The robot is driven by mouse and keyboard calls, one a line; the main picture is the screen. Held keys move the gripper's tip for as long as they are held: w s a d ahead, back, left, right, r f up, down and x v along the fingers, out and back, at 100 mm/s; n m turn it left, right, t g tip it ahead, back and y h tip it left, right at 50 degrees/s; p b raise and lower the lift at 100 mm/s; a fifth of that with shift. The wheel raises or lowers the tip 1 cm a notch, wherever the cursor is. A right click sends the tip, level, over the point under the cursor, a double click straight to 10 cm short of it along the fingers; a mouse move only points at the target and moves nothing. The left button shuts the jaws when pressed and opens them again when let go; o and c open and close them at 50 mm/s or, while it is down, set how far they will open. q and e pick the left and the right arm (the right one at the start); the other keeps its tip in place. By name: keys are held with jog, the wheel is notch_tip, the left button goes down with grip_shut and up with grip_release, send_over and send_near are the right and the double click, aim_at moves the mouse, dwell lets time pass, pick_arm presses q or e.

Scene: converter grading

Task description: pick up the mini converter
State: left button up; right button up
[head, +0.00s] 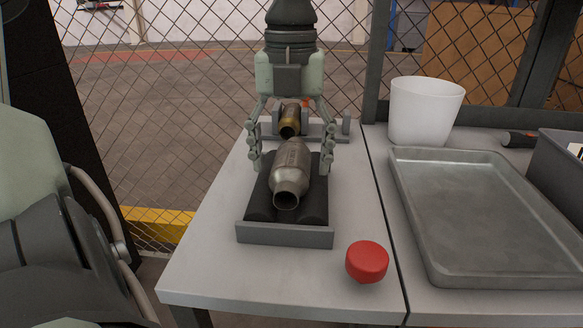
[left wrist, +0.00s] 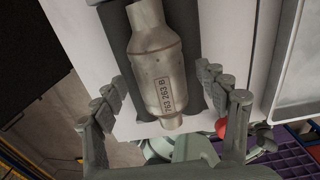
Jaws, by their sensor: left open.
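A silver-grey metal converter (head: 291,170) with a narrow neck lies in a black-padded cradle (head: 285,235) on the table. I cannot tell from a label which is the mini one. My left gripper (head: 291,163) is open above the cradle, one finger at each side of the silver converter, with no clear grip. My right gripper is not in view.
A red round cap (head: 367,261) sits on the table in front of the cradle. A white bin (head: 425,115), a flat metal tray (head: 480,220) and a grey box (head: 560,170) stand to the right. A wire-mesh fence runs behind. The table's front left is clear.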

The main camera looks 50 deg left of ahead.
pick_arm(q)
jog(key=shift+c, duration=0.2)
jog(key=c, duration=1.7)
jog(key=shift+o, duration=0.2)
jog(key=shift+r, duration=0.1)
